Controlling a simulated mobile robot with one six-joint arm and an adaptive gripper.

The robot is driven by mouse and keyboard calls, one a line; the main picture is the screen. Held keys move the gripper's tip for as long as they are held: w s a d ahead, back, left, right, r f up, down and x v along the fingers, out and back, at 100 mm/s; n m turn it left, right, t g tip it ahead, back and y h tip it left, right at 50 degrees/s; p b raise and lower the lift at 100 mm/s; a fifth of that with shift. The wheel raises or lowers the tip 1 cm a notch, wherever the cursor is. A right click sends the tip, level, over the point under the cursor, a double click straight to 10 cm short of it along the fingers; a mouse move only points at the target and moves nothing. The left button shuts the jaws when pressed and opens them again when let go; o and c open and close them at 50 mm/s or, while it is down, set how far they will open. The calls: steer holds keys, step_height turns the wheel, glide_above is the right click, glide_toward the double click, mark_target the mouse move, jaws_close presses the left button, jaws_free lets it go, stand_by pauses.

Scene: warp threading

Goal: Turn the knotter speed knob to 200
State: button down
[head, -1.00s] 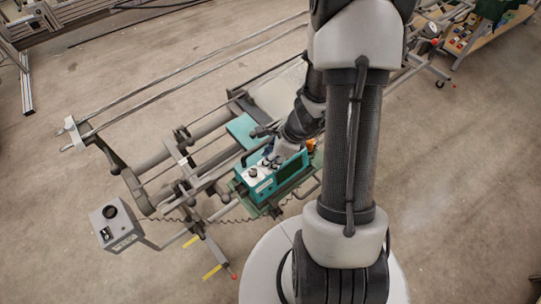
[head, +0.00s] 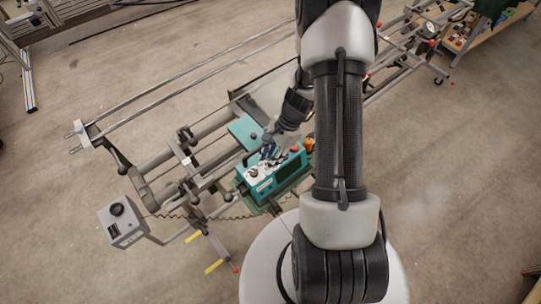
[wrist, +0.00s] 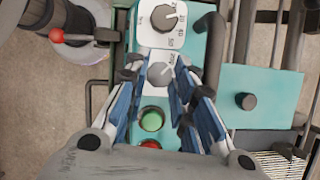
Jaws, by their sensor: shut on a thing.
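The knotter's teal control box (head: 282,178) stands on the machine, with knobs and buttons on its top. In the wrist view, my gripper (wrist: 160,70) has its blue-sided fingers on either side of a grey knob (wrist: 160,75) and is shut on it. A number is partly visible beside this knob, too small to read surely. A second dark knob (wrist: 165,17) with a numbered dial lies beyond it on the white plate. I cannot tell surely which knob is the speed knob. In the head view, my gripper (head: 268,153) is over the box top.
A green button (wrist: 152,120) and a red button (wrist: 150,145) lie between the fingers' bases. A dark handle (wrist: 209,40) and a teal plate (wrist: 262,95) with a black knob are at right. A grey box (head: 120,222) with a black knob stands at lower left.

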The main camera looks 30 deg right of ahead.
steer(key=shift+n, duration=0.3)
steer(key=c, duration=1.6)
jaws_free()
steer(key=shift+c, duration=0.2)
